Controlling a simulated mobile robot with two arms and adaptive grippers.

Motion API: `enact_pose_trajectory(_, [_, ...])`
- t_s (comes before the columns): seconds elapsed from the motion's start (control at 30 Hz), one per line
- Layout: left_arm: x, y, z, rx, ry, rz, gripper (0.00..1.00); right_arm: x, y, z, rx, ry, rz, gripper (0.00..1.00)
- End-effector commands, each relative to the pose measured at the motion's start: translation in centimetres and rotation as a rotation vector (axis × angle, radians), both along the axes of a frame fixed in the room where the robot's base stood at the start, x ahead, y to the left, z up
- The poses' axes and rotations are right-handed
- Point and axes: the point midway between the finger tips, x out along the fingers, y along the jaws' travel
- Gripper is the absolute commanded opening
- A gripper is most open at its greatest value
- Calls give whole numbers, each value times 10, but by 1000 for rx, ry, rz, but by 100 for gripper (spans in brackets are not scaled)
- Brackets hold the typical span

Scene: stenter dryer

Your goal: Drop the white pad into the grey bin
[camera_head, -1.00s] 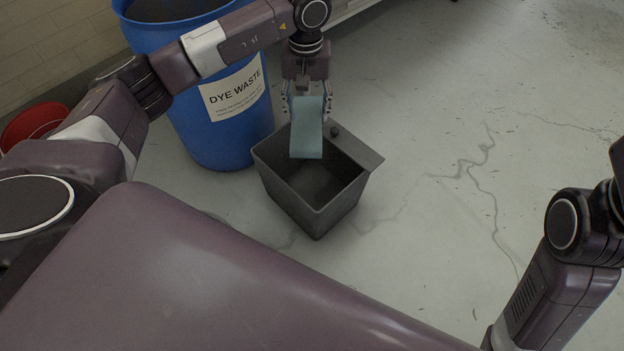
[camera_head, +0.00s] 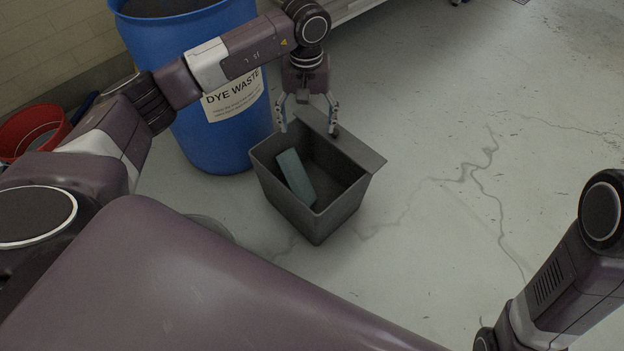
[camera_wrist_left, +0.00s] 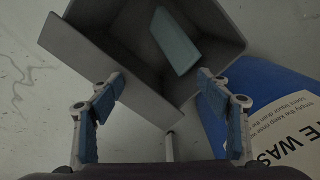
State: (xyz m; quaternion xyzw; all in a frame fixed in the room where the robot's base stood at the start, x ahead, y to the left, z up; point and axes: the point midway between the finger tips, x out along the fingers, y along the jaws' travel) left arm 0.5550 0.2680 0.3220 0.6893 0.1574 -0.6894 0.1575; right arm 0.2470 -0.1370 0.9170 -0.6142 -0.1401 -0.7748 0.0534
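The grey bin (camera_head: 318,215) stands on the floor in front of the blue barrel. The pad (camera_head: 295,176), which looks pale blue-green rather than white, lies inside the bin, leaning at a slant along its left side. My left gripper (camera_head: 308,130) is open and empty above the bin's far edge. In the left wrist view, my left gripper's open fingers (camera_wrist_left: 160,100) are apart in front of the bin (camera_wrist_left: 105,60), and the pad (camera_wrist_left: 176,42) lies inside, clear of them. My right gripper is out of view; only part of my right arm shows at the lower right.
A blue dye-waste barrel (camera_head: 205,130) stands close behind and left of the bin; it also shows in the left wrist view (camera_wrist_left: 262,85). A red tub (camera_head: 32,130) is at the far left. The floor (camera_head: 450,130) right of the bin is clear.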

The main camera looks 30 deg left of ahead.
Motion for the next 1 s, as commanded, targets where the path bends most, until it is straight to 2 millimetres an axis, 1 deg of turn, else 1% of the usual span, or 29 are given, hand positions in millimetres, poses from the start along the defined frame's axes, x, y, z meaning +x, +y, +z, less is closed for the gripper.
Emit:
enact_pose_trajectory(0.2, [0,0,1,0,0,0,70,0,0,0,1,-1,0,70])
enact_pose_trajectory(0.27, [0,0,4,0,-1,0,70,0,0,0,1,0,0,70])
enact_pose_trajectory(0.33, [1,0,12,0,-2,0,70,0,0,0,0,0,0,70])
enact_pose_trajectory(0.47, [1,0,36,0,-4,-1,70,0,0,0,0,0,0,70])
enact_pose_trajectory(0.7, [1,0,88,0,-4,0,70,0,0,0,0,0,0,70])
enact_pose_trajectory(0.83, [1,0,107,0,-2,0,70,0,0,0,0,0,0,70])
enact_pose_trajectory(1.0, [0,0,119,0,0,0,70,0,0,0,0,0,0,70])
